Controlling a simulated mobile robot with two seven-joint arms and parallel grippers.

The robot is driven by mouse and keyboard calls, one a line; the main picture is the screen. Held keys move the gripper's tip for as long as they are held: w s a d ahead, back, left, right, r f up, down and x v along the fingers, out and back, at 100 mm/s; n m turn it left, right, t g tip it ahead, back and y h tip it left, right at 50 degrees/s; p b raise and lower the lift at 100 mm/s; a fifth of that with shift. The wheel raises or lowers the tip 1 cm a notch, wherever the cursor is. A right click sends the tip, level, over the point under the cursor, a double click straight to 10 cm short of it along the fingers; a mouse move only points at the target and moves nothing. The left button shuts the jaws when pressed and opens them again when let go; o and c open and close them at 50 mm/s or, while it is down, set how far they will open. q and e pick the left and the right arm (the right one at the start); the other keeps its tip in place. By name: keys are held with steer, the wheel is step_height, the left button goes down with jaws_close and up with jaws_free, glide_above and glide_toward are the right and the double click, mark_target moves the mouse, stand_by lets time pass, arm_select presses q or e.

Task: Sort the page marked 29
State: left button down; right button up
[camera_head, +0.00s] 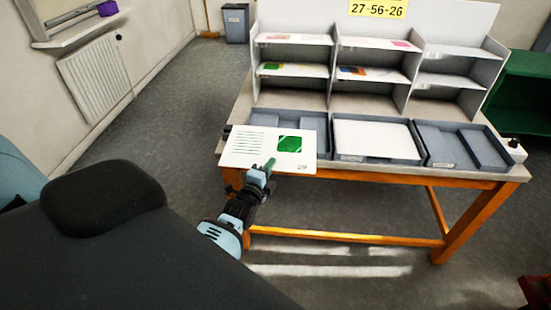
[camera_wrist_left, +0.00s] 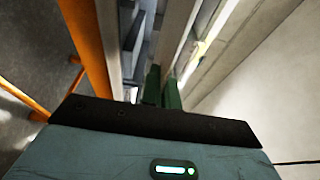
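The page marked 29 (camera_head: 227,157) is a white sheet with lines of text at its left, a green picture at its right and "29" in its lower right corner. It is in front of the left grey tray in the head view, partly covering it. My left gripper (camera_head: 268,167) is at the page's near edge, one green finger showing over the sheet, and appears shut on it. In the left wrist view the fingers (camera_wrist_left: 162,90) are close together, with a pale strip beyond that may be the page edge-on. My right gripper is not in view.
A shelf rack (camera_head: 336,75) with several compartments stands at the table's back; some hold pages. Along the front are a left tray (camera_head: 322,122), a middle tray (camera_head: 378,161) with white paper and a right tray (camera_head: 440,159).

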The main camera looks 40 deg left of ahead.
arm_select(q)
steer(key=s+d+r+m+h+p, duration=0.1)
steer(key=s+d+r+m+h, duration=0.1)
steer(key=s+d+r, duration=1.3)
steer(key=s+d+h, duration=0.1)
steer(key=s+d, duration=0.2)
steer(key=shift+s+h, duration=0.35)
steer(key=shift+h, duration=0.05)
steer(key=shift+w+d, duration=0.15)
steer(key=shift+w, duration=0.05)
